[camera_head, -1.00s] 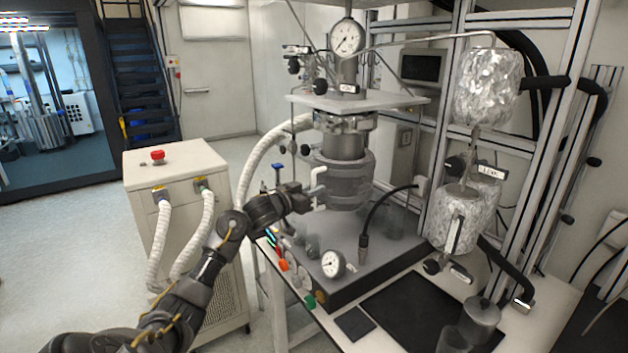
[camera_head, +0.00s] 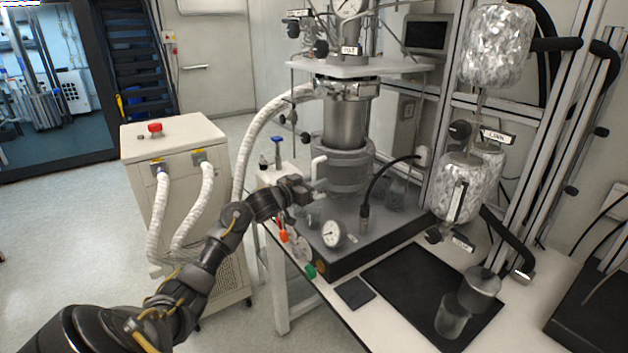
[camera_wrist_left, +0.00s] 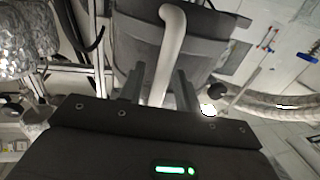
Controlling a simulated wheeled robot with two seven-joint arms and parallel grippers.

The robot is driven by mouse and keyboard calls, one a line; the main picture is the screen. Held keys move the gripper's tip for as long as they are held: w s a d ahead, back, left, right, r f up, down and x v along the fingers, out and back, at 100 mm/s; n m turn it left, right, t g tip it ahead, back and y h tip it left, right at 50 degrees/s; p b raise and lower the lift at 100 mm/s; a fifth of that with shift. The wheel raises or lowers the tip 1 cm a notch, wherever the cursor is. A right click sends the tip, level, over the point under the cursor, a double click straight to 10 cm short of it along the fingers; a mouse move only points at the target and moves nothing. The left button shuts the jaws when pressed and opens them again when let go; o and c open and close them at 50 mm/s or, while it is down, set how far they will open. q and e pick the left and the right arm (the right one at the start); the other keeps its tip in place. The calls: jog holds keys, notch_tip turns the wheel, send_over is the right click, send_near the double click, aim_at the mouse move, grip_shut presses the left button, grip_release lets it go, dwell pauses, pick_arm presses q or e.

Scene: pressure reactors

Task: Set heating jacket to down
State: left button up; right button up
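The heating jacket (camera_head: 342,172) is the grey collar around the lower part of the metal reactor vessel (camera_head: 347,122). Much of the vessel shows bare above it. A white bent handle (camera_head: 318,166) sticks out from the jacket's left side. My left gripper (camera_head: 312,188) is at this handle. In the left wrist view the handle (camera_wrist_left: 168,55) runs down between the two fingers (camera_wrist_left: 160,92), with the grey jacket (camera_wrist_left: 205,42) behind it. The fingers are close on both sides of the handle and look shut on it, though their contact is partly hidden. My right gripper is out of view.
A dial gauge (camera_head: 333,233) and coloured knobs stand at the base's front left. A black cable probe (camera_head: 364,212) rises right of the jacket. Foil-wrapped vessels (camera_head: 462,185) hang on the right frame. A white hose (camera_head: 250,145) curves behind my left gripper.

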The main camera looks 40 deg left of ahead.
pick_arm(q)
jog(key=shift+r, duration=0.15)
jog(key=s+a+b, duration=0.1)
jog(key=s+b, duration=0.1)
jog(key=s, duration=0.8)
jog(key=shift+s+b, duration=0.3)
jog(key=shift+s, duration=0.1)
jog(key=shift+a, duration=0.1)
